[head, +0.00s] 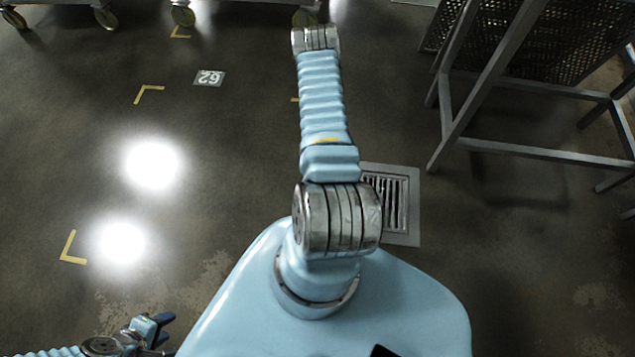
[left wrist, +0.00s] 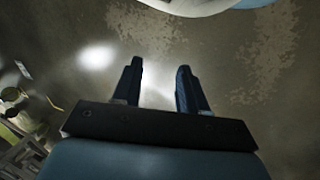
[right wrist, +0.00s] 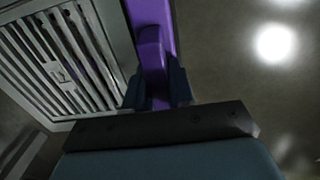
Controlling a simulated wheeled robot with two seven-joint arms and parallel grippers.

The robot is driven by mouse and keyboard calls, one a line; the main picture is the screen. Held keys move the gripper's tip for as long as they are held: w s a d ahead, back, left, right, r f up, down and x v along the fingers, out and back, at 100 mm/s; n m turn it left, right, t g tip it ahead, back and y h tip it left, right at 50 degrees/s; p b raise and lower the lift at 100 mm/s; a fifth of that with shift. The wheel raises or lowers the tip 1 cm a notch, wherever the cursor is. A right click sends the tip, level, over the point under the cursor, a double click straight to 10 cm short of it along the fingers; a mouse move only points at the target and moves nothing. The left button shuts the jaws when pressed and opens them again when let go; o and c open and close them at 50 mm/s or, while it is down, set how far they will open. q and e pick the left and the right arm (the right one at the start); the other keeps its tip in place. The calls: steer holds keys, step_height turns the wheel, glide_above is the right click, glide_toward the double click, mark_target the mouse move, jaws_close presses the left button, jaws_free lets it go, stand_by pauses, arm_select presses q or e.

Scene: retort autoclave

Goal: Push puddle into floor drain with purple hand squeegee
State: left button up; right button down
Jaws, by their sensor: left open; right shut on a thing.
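The floor drain (head: 402,210) is a square metal grate set in the floor, partly hidden behind my own body in the head view. It also shows at the left of the right wrist view (right wrist: 25,65). The purple hand squeegee (right wrist: 151,14) is in the right wrist view, its far end cut off by the top edge. My right gripper (right wrist: 156,88) is shut on it, with the drain to its left. My left gripper (head: 163,330) is low at the left, open and empty; its spread fingers show in the left wrist view (left wrist: 158,70). I cannot make out a clear puddle.
A metal frame stand (head: 535,152) stands at the right. Wheeled legs with casters (head: 105,18) are along the top left. Yellow corner marks (head: 70,250) and a number plate (head: 209,78) are on the floor. Bright spots look like light reflections.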

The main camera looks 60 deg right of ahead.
steer(key=shift+w+r+p, duration=0.25)
steer(key=shift+r+p, duration=0.85)
steer(key=shift+r, duration=0.75)
steer(key=shift+w+r+p, duration=0.2)
steer(key=shift+r+p, duration=0.9)
steer(key=shift+r, duration=0.7)
